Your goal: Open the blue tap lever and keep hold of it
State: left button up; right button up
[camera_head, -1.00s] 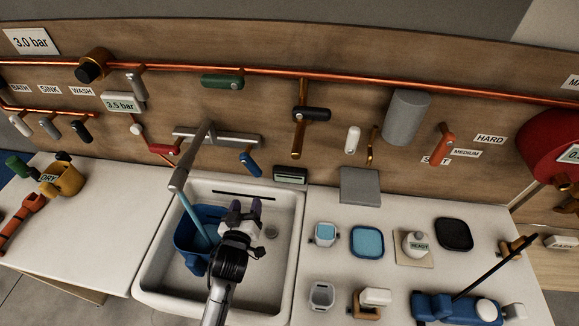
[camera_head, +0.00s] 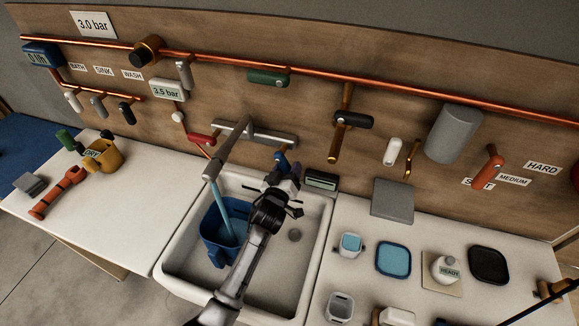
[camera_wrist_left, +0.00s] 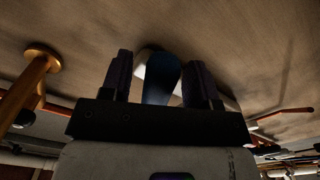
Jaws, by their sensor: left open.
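The blue tap lever (camera_head: 281,159) hangs at the right end of the grey tap bar (camera_head: 255,135) on the wooden wall, partly hidden by my gripper in the head view. My left gripper (camera_head: 284,176) is just in front of and below it. In the left wrist view the blue lever (camera_wrist_left: 161,78) lies between the two dark fingers of my left gripper (camera_wrist_left: 160,66), which are open, with a finger on each side. I cannot tell whether either finger touches it. My right gripper is not in view.
A red lever (camera_head: 201,139) is at the tap's left end. A pale blue stream runs from the spout (camera_head: 228,150) into a blue jug (camera_head: 213,246) in the white sink (camera_head: 320,225). A small dark display box (camera_head: 321,181) sits right of my gripper, and a copper pipe runs above.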

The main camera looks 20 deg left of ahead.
pick_arm(q)
jog(key=shift+w, duration=0.95)
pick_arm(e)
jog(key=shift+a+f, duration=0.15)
pick_arm(q)
grip_shut()
